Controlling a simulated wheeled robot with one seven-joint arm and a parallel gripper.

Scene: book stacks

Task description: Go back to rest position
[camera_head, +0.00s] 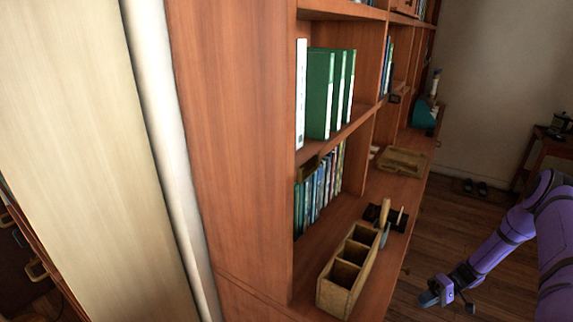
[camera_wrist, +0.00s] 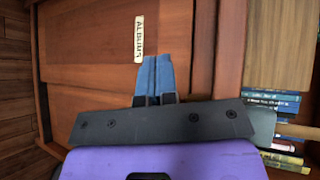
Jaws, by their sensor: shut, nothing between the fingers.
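My gripper (camera_head: 430,298) is at the end of my purple arm, at the lower right of the head view. It is out over the wooden floor, to the right of the bookcase. In the wrist view my gripper (camera_wrist: 153,75) has its blue fingers together, with nothing between them. Behind the fingers in that view is a reddish wooden panel of the bookcase (camera_wrist: 90,50) with a small label reading ALBUM. I cannot tell the exact gap between fingertips and panel.
The bookcase (camera_head: 235,130) holds green binders (camera_head: 320,95) and a row of thin books (camera_head: 318,192). A wooden compartment box (camera_head: 328,297) stands on its lower ledge. A small table (camera_head: 550,150) is at the far right. The floor (camera_head: 420,250) beside the bookcase is mostly clear.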

